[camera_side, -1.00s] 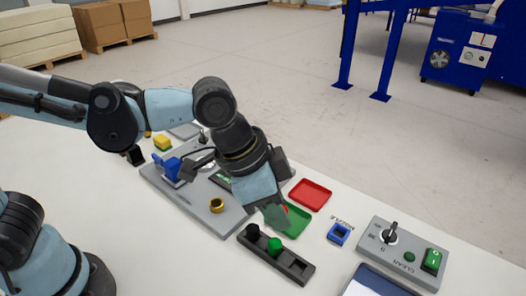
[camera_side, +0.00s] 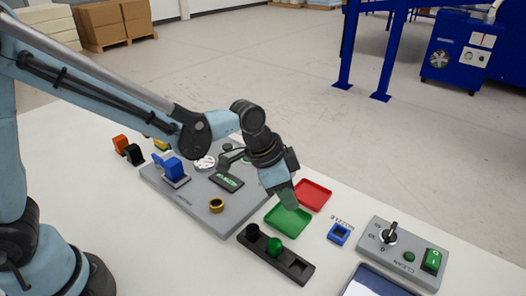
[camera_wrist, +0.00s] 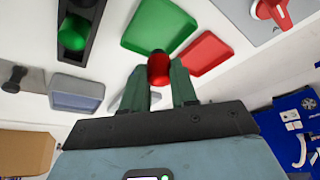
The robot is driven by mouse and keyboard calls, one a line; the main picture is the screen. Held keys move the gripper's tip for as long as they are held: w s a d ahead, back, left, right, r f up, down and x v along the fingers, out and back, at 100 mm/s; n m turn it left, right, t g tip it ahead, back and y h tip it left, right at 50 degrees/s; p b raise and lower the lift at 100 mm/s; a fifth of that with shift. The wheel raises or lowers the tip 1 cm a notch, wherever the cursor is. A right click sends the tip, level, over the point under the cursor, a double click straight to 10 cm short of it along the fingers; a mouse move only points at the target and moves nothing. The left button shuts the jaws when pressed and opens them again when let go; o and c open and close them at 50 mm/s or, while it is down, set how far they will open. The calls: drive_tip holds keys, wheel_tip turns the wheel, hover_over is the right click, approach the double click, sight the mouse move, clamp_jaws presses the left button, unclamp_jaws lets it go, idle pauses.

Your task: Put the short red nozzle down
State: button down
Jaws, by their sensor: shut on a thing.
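My gripper (camera_wrist: 158,78) is shut on the short red nozzle (camera_wrist: 158,66), which shows between the green fingertips in the wrist view. In the side view my gripper (camera_side: 287,200) is over the green tray (camera_side: 284,221), and the nozzle is hidden there. The black rack (camera_side: 262,258) stands in front of the green tray. It holds a black nozzle (camera_side: 252,231) and a green nozzle (camera_side: 274,246), and its right-hand slot is empty.
A red tray (camera_side: 314,194) lies behind the green one. To the right are a blue square holder (camera_side: 339,234) and a grey control box (camera_side: 402,252) with a knob and green switch. A grey plate (camera_side: 190,206) with a blue clamp and brass ring lies left.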

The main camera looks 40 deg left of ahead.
drive_tip(key=shift+f, duration=2.05)
drive_tip(key=shift+f, duration=0.1)
drive_tip(key=c, duration=0.9)
unclamp_jaws()
drive_tip(key=v, duration=1.2)
drive_tip(key=s+a+n+t+y, duration=0.1)
drive_tip(key=s+a+n, duration=0.1)
drive_tip(key=a, duration=0.3)
drive_tip(key=s+a+n+t+y, duration=0.1)
drive_tip(key=s+a+n, duration=0.2)
drive_tip(key=a+n, duration=0.1)
drive_tip(key=s+a+r+n+t+y, duration=0.1)
drive_tip(key=s+a+n+t, duration=0.1)
drive_tip(key=a, duration=0.3)
drive_tip(key=shift+s+a+r+n, duration=0.1)
drive_tip(key=shift+s+a+n, duration=0.3)
drive_tip(key=shift+n, duration=0.1)
